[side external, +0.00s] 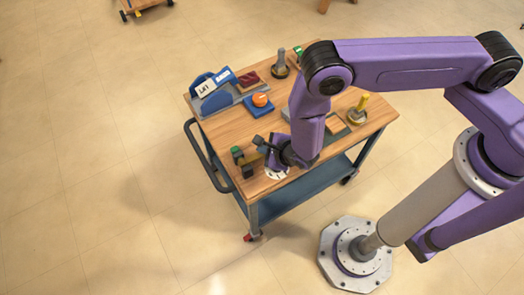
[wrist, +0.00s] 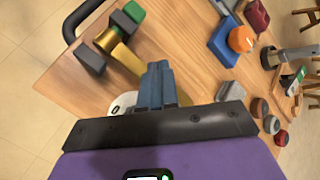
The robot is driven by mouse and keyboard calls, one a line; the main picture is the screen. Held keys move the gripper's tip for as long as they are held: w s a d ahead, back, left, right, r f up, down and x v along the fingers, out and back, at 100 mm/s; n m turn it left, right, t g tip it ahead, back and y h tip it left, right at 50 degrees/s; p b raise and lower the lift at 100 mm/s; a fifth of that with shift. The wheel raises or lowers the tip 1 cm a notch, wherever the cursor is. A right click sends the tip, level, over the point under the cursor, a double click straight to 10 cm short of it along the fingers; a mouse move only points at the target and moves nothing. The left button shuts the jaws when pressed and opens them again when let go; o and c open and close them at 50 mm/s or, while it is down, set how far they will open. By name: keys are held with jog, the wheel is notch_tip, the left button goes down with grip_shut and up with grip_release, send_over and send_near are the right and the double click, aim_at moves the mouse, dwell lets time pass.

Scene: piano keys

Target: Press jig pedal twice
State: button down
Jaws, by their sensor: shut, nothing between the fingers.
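No part is labelled as the jig pedal. The likeliest piece is a brass-coloured bar (wrist: 127,58) with dark grey and green blocks at its end; its green block also shows in the side view (side external: 237,151). My gripper (wrist: 158,68) is shut and empty, its blue-grey fingers pointing over the wooden tabletop just right of the bar in the wrist view. In the side view my gripper (side external: 262,143) is low over the table's near left part, close to the bar. Whether it touches anything cannot be told. A white disc (wrist: 122,102) lies partly hidden beside the fingers.
The wooden cart top (side external: 217,131) also carries a blue pad with an orange dome (side external: 261,99), a blue holder (side external: 207,93) with cards, a dark red block (side external: 248,79), and a yellow-handled piece (side external: 357,108). A dark rail (side external: 206,157) runs along the cart's left end.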

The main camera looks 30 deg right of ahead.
aim_at(264, 155)
jog(key=shift+r, duration=0.3)
jog(key=shift+r, duration=2.55)
dwell(0.8)
notch_tip(264, 155, up, 4)
jog(key=shift+f, duration=0.1)
dwell(0.5)
jog(key=shift+f, duration=4.4)
jog(key=shift+f, duration=0.15)
